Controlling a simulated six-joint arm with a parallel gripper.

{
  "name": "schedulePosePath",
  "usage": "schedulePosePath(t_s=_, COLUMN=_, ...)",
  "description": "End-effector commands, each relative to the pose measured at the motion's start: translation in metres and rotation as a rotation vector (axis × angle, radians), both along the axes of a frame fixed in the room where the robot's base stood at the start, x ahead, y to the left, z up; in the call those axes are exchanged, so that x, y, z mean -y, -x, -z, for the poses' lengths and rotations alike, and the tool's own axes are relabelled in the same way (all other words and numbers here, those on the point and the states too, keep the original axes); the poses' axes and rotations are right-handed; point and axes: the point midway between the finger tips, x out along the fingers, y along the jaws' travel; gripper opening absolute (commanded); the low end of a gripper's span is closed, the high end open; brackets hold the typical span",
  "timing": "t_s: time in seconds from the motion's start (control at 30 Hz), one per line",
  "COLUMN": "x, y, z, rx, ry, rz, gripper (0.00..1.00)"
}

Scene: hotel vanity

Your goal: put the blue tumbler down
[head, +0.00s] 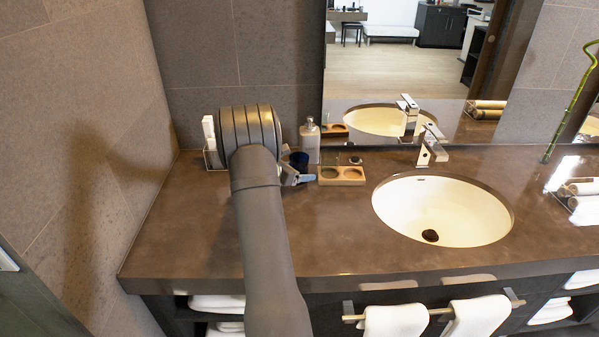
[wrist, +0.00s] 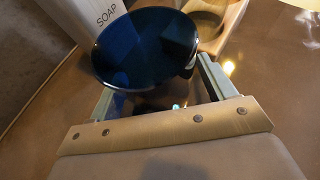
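The blue tumbler (head: 299,161) shows dark blue beside my gripper in the head view, left of the wooden tray and in front of the soap bottle. In the wrist view the tumbler (wrist: 147,48) is upright, its open rim facing the camera, between the two fingers of my gripper (wrist: 155,85). The fingers lie against its sides, and the left fingertip is hidden under the rim. In the head view my gripper (head: 298,179) is low over the counter and partly covered by my arm. Whether the tumbler's base touches the counter is hidden.
A wooden tray (head: 342,182) with two round recesses stands just right of the tumbler. The soap bottle (head: 310,141) stands close behind it. A white item in a holder (head: 209,137) is at the left wall. The sink (head: 440,212) is right; the front counter (head: 325,235) is clear.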

Motion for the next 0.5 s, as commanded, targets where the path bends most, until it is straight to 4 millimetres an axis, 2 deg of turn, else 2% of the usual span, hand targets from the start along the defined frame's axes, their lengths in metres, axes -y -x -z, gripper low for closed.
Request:
schedulePosePath(t_s=0.23, x=-0.005, y=0.003, z=-0.006, rx=0.001, ry=-0.001, rz=-0.002, gripper=0.76)
schedulePosePath(t_s=0.5, x=-0.046, y=0.032, z=-0.027, rx=0.001, ry=0.001, rz=-0.003, gripper=0.76)
